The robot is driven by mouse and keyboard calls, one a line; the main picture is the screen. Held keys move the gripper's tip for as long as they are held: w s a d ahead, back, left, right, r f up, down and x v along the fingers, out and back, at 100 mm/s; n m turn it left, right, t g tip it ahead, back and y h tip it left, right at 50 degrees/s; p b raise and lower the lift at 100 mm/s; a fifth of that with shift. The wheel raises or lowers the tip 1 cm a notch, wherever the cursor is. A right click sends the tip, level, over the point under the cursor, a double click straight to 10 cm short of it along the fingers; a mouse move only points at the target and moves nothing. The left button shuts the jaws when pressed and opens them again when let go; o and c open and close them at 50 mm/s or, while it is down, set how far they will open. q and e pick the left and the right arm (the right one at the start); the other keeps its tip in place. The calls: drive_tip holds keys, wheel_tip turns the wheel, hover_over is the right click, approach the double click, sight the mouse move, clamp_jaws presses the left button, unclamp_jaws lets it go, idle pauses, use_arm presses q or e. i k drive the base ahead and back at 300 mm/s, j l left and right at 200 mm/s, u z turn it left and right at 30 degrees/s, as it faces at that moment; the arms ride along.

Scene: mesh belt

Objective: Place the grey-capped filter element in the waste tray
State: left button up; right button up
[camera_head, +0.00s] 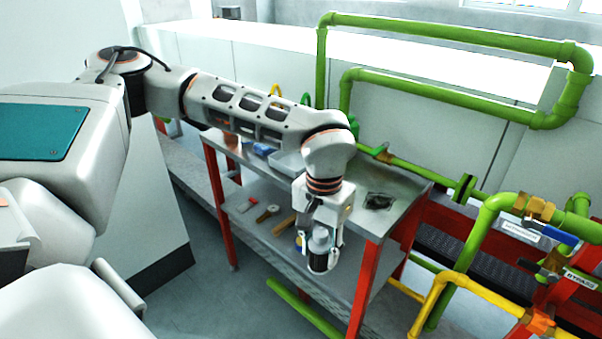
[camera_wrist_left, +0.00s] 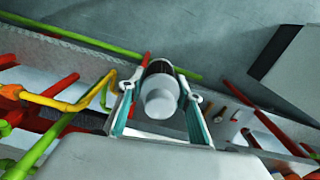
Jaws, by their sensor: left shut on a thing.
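The filter element (camera_head: 319,243) has a pale grey cap and a dark lower body. My left gripper (camera_head: 320,250) is shut on it and holds it upright in the air, in front of the cart's near side. In the left wrist view the round grey cap (camera_wrist_left: 160,97) sits between the two fingers, and most of the body is hidden behind it. A light grey tray (camera_head: 288,164) stands on the cart's top behind my left arm, which hides part of it. I cannot tell for sure that it is the waste tray. My right gripper is not in view.
The red-legged metal cart (camera_head: 407,187) carries a dark item (camera_head: 378,201) and a blue item (camera_head: 263,149) on top. Several small things lie on its lower shelf (camera_head: 244,218). Green pipes (camera_head: 440,93) and a yellow pipe (camera_head: 434,291) stand behind and right. The floor at front is mostly clear.

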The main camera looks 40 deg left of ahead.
sight(296, 164)
drive_tip(key=j+z, duration=0.1)
drive_tip(key=j, duration=0.45)
drive_tip(key=j+z, duration=0.15)
drive_tip(key=j, duration=0.35)
drive_tip(key=j+z, duration=0.1)
drive_tip(key=j, duration=0.45)
drive_tip(key=k+j+z, duration=0.15)
drive_tip(key=j, duration=0.35)
drive_tip(key=j+z, duration=0.1)
drive_tip(key=j, duration=0.45)
drive_tip(key=k+j+z, duration=0.1)
drive_tip(key=j, duration=0.4)
drive_tip(key=k, duration=0.1)
